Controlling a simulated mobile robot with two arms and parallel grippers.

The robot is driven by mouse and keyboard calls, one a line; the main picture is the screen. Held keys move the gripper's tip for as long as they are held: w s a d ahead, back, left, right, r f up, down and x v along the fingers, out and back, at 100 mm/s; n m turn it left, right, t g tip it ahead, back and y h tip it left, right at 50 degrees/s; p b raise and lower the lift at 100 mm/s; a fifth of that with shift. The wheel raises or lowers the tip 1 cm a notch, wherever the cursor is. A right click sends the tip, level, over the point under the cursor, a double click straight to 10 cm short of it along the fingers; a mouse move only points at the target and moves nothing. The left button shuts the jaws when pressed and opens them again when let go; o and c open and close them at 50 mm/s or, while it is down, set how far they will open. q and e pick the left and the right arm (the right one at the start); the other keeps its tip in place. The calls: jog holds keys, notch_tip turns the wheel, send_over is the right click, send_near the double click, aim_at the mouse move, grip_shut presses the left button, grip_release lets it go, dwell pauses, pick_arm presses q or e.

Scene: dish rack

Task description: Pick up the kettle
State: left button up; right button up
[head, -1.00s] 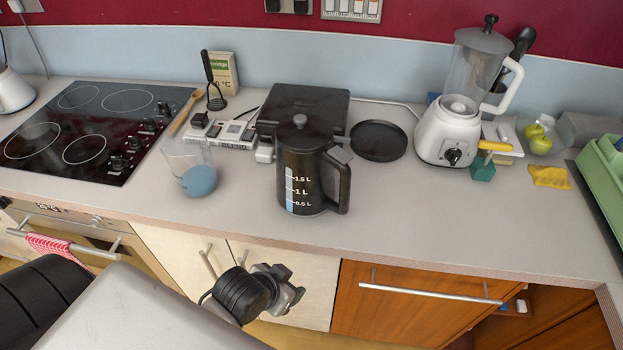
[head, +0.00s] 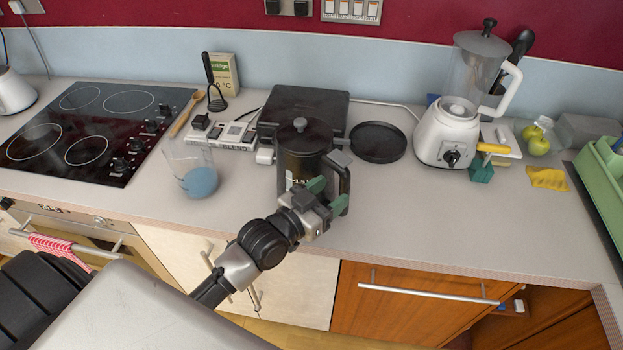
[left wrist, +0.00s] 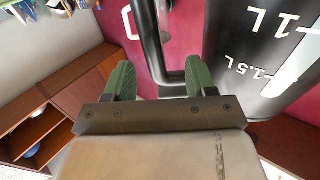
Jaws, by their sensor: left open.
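The black kettle (head: 300,150) stands upright on the counter, with its lid on and its handle (head: 346,177) on the right. My left gripper (head: 328,195) is open in front of the kettle's lower right side, at the handle, and hides part of the kettle's front. In the left wrist view the open green fingers (left wrist: 161,80) lie either side of the lower part of the black handle (left wrist: 150,42). The kettle's body (left wrist: 255,50), with its white level marks, fills the right side there. I cannot tell how deep the handle sits between the fingers. My right gripper is not in view.
A clear jug (head: 190,160) with blue contents stands left of the kettle. A black appliance (head: 303,101) is behind it, and a round black plate (head: 378,142) is behind right. A white blender (head: 447,135) stands further right. The front counter to the right is clear.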

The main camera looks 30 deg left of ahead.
aim_at(341, 190)
pick_arm(q)
jog(key=p+x, duration=0.1)
jog(key=x, duration=0.2)
jog(key=p+x, duration=0.1)
jog(key=x, duration=0.1)
jog(key=shift+w+d+f, duration=0.1)
jog(key=shift+w+d, duration=0.1)
jog(key=shift+d, duration=0.25)
jog(key=shift+w+f, duration=0.15)
jog(key=shift+w, duration=0.05)
jog(key=shift+s, duration=0.1)
jog(key=c, duration=0.4)
grip_shut()
jog(key=shift+r, duration=0.2)
